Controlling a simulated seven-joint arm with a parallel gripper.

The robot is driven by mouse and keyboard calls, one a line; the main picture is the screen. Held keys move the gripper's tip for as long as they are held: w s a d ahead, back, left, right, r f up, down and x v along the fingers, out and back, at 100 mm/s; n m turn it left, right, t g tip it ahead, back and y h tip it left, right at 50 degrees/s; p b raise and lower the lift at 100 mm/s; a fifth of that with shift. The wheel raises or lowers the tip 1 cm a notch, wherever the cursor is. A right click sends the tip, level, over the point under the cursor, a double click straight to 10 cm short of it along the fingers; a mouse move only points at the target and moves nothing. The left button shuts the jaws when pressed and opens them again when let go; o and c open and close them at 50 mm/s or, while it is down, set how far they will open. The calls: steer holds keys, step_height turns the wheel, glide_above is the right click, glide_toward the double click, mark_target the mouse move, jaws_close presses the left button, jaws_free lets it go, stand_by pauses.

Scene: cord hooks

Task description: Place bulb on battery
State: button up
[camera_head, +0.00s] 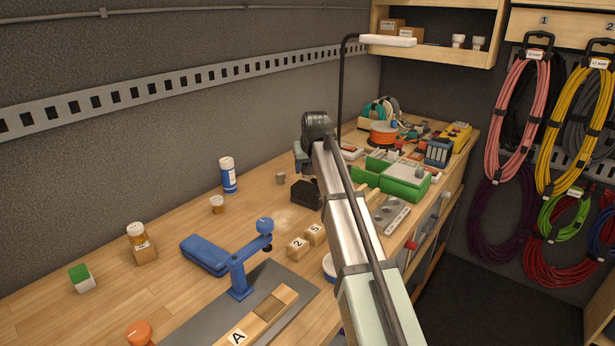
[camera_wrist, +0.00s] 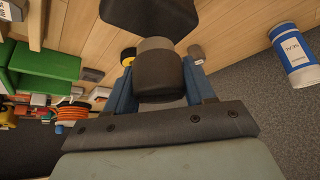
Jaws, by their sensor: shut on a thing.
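My gripper (camera_head: 304,165) hangs above the wooden bench in the head view, close over a black box (camera_head: 304,196). In the wrist view my gripper (camera_wrist: 160,85) has its blue fingers on either side of a dark round thing with a greyish end (camera_wrist: 156,50). It is shut on this thing, which may be the bulb; I cannot tell for sure. The black box also shows as a dark shape at the top of the wrist view (camera_wrist: 150,14), apart from or touching the held thing, I cannot tell. I cannot tell for sure which thing is the battery.
A blue-and-white can (camera_head: 228,175) and a small grey cylinder (camera_head: 281,178) stand on the bench near the wall. A blue clamp stand (camera_head: 238,280), numbered wooden blocks (camera_head: 298,248) and a green case (camera_head: 404,178) lie around my arm. Bare wood lies left of the black box.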

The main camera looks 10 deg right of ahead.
mark_target(308, 175)
steer(key=shift+f, duration=1.75)
steer(key=o, duration=1.1)
steer(key=shift+f, duration=0.15)
steer(key=shift+c, duration=0.2)
steer(key=shift+r, duration=0.2)
steer(key=v, duration=1.2)
